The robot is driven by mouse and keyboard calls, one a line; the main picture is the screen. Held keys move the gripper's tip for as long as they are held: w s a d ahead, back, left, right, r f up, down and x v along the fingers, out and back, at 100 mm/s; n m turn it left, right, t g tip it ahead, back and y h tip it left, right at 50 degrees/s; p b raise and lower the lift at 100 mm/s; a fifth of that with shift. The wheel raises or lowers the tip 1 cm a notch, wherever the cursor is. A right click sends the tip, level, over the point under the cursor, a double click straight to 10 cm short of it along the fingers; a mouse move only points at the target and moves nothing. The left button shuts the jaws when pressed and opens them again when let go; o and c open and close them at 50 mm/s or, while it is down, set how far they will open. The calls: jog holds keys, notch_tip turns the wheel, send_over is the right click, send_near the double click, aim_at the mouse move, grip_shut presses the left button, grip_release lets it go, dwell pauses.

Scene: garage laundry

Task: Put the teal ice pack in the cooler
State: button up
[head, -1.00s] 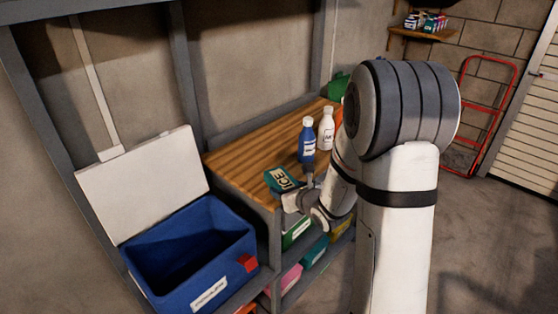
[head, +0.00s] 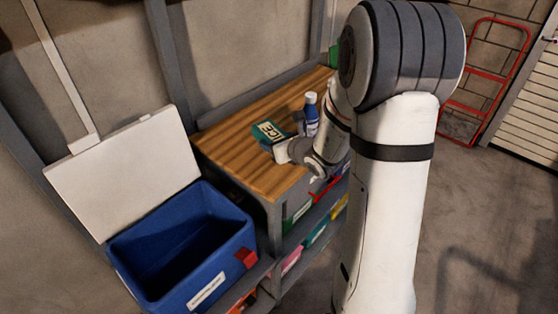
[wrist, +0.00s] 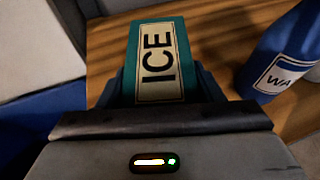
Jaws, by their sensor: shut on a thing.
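The teal ice pack (head: 268,132) has a cream label reading ICE. In the wrist view the ice pack (wrist: 158,60) sits between the two fingers of my gripper (wrist: 168,88), which is shut on it. In the head view my gripper (head: 281,148) holds it over the front part of the wooden worktop; the exact gap to the wood is hard to tell. The blue cooler (head: 222,276) stands open at the lower left, its white lid (head: 128,172) tilted up behind it. The inside that shows is dark and looks empty.
A blue bottle with a white cap (head: 311,116) stands on the wooden worktop (head: 236,157), close to my gripper. Coloured bins (head: 316,235) fill the shelf below. A red hand truck (head: 488,75) leans at the back right. The floor at right is clear.

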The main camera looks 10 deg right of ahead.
aim_at(283, 132)
jog(key=r+n+y, duration=0.1)
jog(key=r+y+b, duration=0.1)
jog(key=r, duration=0.1)
jog(key=shift+d+n+g, duration=0.35)
jog(key=shift+n+g, duration=0.05)
jog(key=shift+s+d+r+n+y+b, duration=0.3)
jog(key=shift+s+r+n+y+b, duration=0.1)
jog(key=shift+r+b, duration=0.15)
jog(key=shift+s+d+f+g, duration=0.1)
jog(key=shift+s+f+g, duration=0.05)
jog(key=shift+g, duration=0.25)
notch_tip(283, 132, down, 9)
jog(key=shift+f+b, duration=0.2)
jog(key=shift+b, duration=0.4)
jog(key=shift+f, duration=0.2)
jog(key=o, duration=1.2)
jog(key=shift+c, duration=0.2)
jog(key=shift+r, duration=0.15)
